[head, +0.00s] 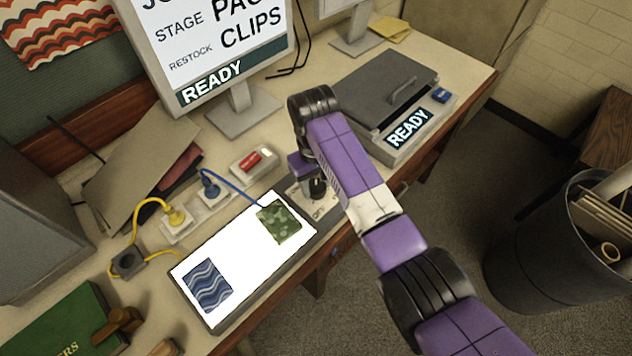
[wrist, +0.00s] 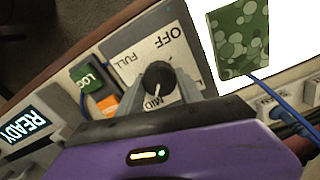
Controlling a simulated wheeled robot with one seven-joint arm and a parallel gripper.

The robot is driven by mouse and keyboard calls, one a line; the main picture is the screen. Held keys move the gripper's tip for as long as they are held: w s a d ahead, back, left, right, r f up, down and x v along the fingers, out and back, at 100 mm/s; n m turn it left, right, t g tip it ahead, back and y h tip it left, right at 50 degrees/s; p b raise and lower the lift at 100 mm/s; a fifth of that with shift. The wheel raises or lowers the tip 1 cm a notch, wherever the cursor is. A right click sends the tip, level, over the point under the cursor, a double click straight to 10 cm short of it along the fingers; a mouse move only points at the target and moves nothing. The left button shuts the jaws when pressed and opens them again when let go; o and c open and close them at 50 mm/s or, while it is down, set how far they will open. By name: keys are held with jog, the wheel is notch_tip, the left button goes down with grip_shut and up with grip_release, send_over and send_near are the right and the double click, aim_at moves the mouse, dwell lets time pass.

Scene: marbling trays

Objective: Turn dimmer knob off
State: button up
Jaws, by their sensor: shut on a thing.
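The dimmer knob (wrist: 158,75) is round and black with a white pointer line. It sits on a pale panel (wrist: 135,50) marked OFF, FULL and MID in the wrist view. The pointer line lies toward the MID label. My gripper (wrist: 160,82) is shut on the knob, with one grey finger on each side. In the head view my gripper (head: 317,188) reaches down to the panel, beside the light box (head: 213,326), whose white top is lit.
A green patterned sheet (head: 280,222) and a blue wavy sheet (head: 208,286) lie on the light box. Plugs with blue and yellow cords (head: 176,216), a red switch (head: 251,161) and a lidded grey tray (head: 385,85) surround the panel. The desk's front edge is close.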

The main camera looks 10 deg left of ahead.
jog(key=n, duration=0.4)
jog(key=shift+n, duration=0.3)
jog(key=n, duration=0.4)
jog(key=shift+n, duration=0.3)
jog(key=n, duration=0.4)
jog(key=shift+s+n, duration=0.1)
jog(key=shift+n, duration=0.2)
jog(key=n, duration=0.4)
jog(key=n+b, duration=0.1)
jog(key=n, duration=0.3)
jog(key=n+b, duration=0.1)
jog(key=n, duration=0.2)
jog(key=shift+d+n, duration=0.1)
jog(key=shift+n, duration=0.2)
jog(key=n+b, duration=0.1)
jog(key=n, duration=0.2)
jog(key=shift+n, duration=0.3)
jog(key=shift+n+b, duration=0.65)
jog(key=shift+n, duration=0.95)
